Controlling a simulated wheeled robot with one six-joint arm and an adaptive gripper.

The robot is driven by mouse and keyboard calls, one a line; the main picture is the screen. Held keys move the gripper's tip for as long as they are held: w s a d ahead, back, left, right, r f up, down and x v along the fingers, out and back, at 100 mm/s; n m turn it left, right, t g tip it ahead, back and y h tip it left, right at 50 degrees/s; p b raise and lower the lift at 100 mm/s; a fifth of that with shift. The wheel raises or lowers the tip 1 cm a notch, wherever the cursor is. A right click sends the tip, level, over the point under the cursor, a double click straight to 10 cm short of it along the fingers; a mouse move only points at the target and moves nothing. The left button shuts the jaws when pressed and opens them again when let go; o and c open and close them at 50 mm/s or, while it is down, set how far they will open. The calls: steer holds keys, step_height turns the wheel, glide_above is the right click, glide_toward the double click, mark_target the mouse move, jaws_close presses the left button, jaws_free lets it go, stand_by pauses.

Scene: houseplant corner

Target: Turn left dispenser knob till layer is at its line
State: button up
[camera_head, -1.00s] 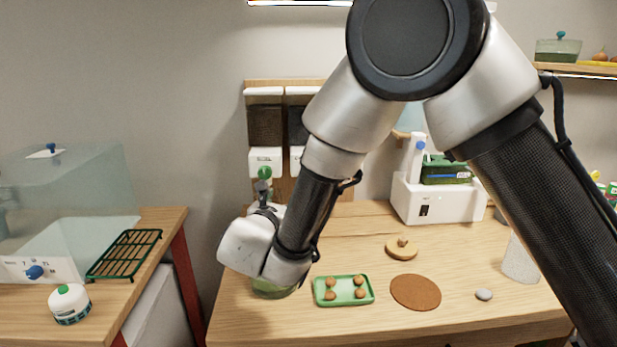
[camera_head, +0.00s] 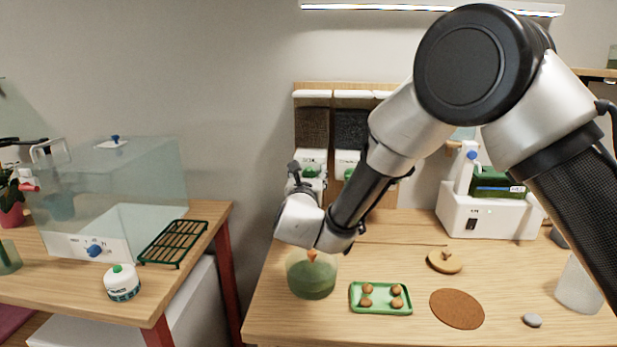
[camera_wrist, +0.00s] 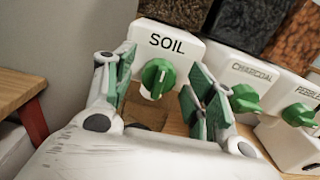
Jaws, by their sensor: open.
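The left dispenser (camera_head: 307,158) is marked SOIL in the wrist view (camera_wrist: 172,42) and has a dark brown fill above its white front. Its green knob (camera_wrist: 158,77) also shows in the head view (camera_head: 311,171). My gripper (camera_wrist: 155,88) is open and empty; in the wrist view its green-padded fingers stand on either side of the knob, with gaps showing. In the head view my gripper (camera_head: 294,172) appears just left of the knob. A green-tinted glass jar (camera_head: 312,280) stands on the table below, partly behind my wrist. I cannot make out a layer or line in it.
Charcoal (camera_wrist: 247,80) and pebble (camera_wrist: 302,118) dispensers stand close on the right. A green tray with brown balls (camera_head: 381,311), a brown disc (camera_head: 457,309) and a cork lid (camera_head: 444,262) lie on the table. A gap separates the left table (camera_head: 205,225).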

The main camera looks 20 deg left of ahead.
steer(key=c, duration=1)
